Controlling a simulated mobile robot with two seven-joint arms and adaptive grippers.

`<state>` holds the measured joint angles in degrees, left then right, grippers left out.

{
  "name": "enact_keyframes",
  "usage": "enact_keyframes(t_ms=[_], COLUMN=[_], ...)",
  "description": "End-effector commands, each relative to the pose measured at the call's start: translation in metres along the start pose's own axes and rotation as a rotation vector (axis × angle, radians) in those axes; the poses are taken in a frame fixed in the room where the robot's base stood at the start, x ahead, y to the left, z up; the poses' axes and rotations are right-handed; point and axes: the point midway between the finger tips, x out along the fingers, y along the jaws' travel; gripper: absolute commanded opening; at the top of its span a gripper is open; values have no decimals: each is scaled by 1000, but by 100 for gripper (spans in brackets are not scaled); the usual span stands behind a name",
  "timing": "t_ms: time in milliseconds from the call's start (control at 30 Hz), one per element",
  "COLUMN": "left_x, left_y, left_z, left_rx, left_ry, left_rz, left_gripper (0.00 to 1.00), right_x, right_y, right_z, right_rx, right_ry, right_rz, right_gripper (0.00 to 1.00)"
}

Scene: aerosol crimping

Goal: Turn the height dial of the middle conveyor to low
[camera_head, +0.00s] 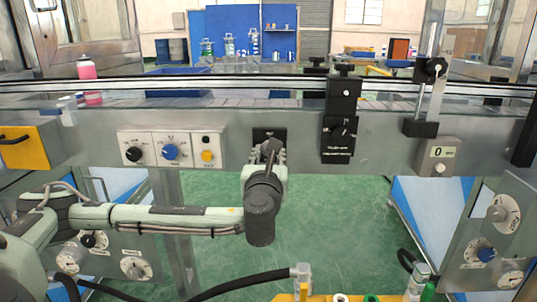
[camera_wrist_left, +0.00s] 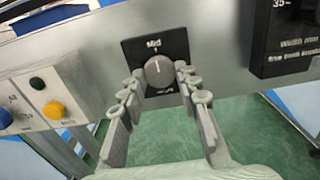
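The height dial (camera_wrist_left: 159,71) is a round dark grey knob on a black plate (camera_wrist_left: 178,43) on the metal conveyor front. Its white mark points up towards the word "Mid" in the left wrist view. The other lettering on the plate is partly hidden or too small to read. My left gripper (camera_wrist_left: 160,84) is open, with its fingers on either side of the knob; I cannot tell whether they touch it. In the head view my left gripper (camera_head: 271,150) covers the dial and most of its plate (camera_head: 263,133). My right gripper is not in view.
A panel (camera_head: 170,149) with black, blue and yellow knobs is left of the dial.

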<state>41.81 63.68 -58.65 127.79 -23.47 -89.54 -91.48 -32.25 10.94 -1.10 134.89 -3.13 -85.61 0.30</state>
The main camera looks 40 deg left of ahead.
Motion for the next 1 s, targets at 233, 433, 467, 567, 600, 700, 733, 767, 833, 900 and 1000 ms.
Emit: enact_keyframes(t_ms=[233, 433, 467, 567, 600, 700, 733, 767, 833, 900, 1000], left_x=[0, 0, 0, 0, 0, 0, 0, 0, 0, 0, 0], left_y=[0, 0, 0, 0, 0, 0, 0, 0, 0, 0, 0], left_z=[0, -1, -1, -1, -1, -1, -1, -2, -2, -2, -2], left_rx=[0, -21, -28, -67, -89, -154, -178, -201, -262, -327, -424], left_ry=[0, 1, 2, 2, 3, 3, 3, 4, 3, 3, 4], left_rz=[2, 2, 2, 2, 2, 2, 2, 2, 3, 2, 2], left_gripper=[3, 3, 3, 3, 3, 3, 3, 3, 3, 3, 3], right_x=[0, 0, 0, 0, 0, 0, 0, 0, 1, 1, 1], right_y=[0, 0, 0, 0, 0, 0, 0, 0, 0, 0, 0], right_z=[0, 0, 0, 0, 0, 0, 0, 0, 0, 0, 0], right_rx=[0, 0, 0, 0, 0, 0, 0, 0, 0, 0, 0], right_ry=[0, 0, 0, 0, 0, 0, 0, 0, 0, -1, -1], right_rz=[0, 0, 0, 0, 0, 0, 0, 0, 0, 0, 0], right_gripper=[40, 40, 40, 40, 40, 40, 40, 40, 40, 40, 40])
